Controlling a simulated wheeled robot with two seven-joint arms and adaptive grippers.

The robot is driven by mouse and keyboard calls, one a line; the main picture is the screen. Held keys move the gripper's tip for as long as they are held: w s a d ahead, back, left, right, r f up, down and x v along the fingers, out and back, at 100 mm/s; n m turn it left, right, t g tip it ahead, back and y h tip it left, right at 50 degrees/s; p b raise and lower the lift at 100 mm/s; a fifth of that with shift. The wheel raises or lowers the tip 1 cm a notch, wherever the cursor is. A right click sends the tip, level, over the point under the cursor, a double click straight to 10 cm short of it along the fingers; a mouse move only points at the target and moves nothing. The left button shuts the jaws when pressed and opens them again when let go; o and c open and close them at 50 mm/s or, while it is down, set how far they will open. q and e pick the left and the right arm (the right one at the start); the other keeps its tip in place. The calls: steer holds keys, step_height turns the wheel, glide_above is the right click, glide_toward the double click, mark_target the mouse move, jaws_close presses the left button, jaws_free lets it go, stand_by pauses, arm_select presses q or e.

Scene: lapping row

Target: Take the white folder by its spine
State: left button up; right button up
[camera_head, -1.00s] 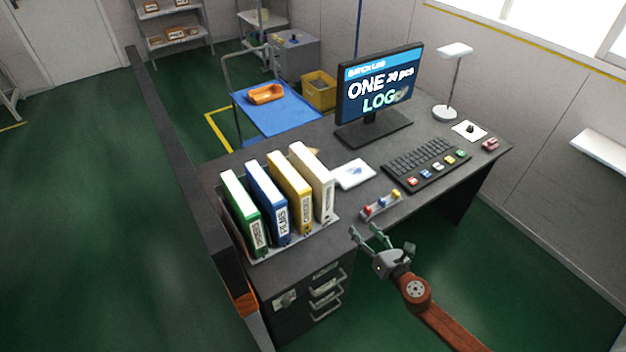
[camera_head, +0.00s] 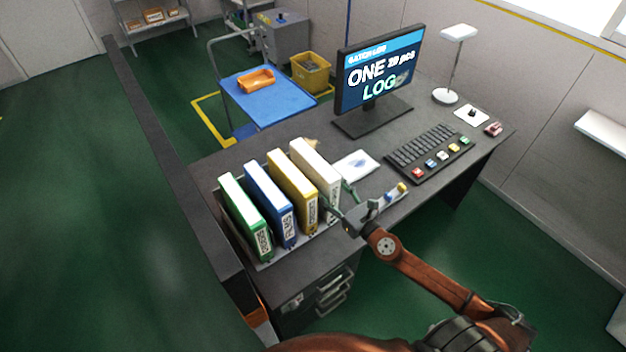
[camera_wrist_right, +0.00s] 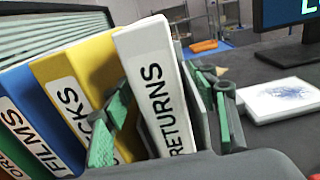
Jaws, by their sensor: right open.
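The white folder (camera_head: 315,166) stands upright at the right end of a row of binders on the desk. In the right wrist view its spine (camera_wrist_right: 160,95) faces me, with the label RETURNS. My right gripper (camera_head: 337,197) is open at the spine. In the wrist view one green finger is left of the spine, in front of the yellow binder (camera_wrist_right: 84,72), and the other is to its right. The folder shows between the fingers, and I cannot tell whether either touches it. My left gripper is not in view.
Blue (camera_head: 268,203) and green (camera_head: 245,217) binders stand left of the yellow one, in a grey tray. A small rack with colored pieces (camera_head: 397,192) is close beside my gripper.

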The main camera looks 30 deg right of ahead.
mark_target(314, 181)
steer(key=w, duration=0.6)
steer(key=shift+w+a+f, duration=0.25)
steer(key=shift+w, duration=0.25)
steer(key=shift+c, duration=1)
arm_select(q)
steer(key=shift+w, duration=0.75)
arm_select(e)
jaws_close()
